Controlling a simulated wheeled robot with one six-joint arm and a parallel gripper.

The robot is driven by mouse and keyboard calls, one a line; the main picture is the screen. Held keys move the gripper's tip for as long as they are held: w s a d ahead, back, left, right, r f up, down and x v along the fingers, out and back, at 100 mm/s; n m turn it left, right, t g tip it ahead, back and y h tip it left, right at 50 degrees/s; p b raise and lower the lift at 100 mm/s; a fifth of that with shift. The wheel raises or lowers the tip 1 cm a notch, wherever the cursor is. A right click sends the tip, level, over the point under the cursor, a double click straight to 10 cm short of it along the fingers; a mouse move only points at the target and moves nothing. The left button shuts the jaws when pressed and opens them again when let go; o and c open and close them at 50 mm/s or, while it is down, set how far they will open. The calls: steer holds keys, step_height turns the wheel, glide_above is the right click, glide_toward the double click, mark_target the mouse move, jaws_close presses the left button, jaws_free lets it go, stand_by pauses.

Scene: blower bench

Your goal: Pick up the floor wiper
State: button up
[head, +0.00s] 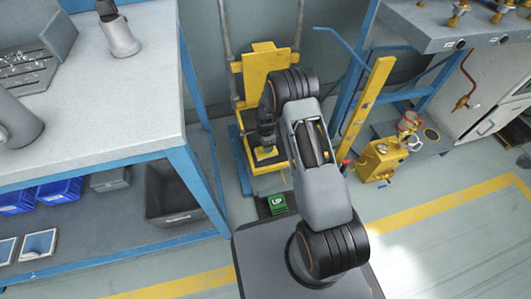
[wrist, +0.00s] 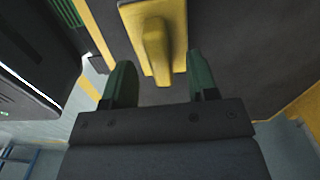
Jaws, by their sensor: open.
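A yellow piece with a raised grip (wrist: 156,45), which looks like the floor wiper, lies against a dark surface in the wrist view. My gripper (wrist: 160,68) is open, with one green fingertip on each side of the lower end of that grip. I cannot tell whether a finger touches it. In the head view my gripper (head: 265,143) points down over the seat of a yellow stand. A small yellow patch (head: 266,155) shows there at the fingertips; my arm and gripper hide most of the rest.
The yellow stand (head: 267,62) has a tall back against the wall. A workbench (head: 90,95) with blue legs is on the left. A yellow post (head: 365,100) leans on the right, near a yellow can (head: 380,160). Clear floor lies at lower right.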

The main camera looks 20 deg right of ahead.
step_height(320, 180, down, 3)
steer(key=shift+r+b, duration=0.2)
steer(key=shift+b, duration=0.1)
steer(key=shift+r, duration=0.1)
jaws_close()
steer(key=shift+r, duration=0.1)
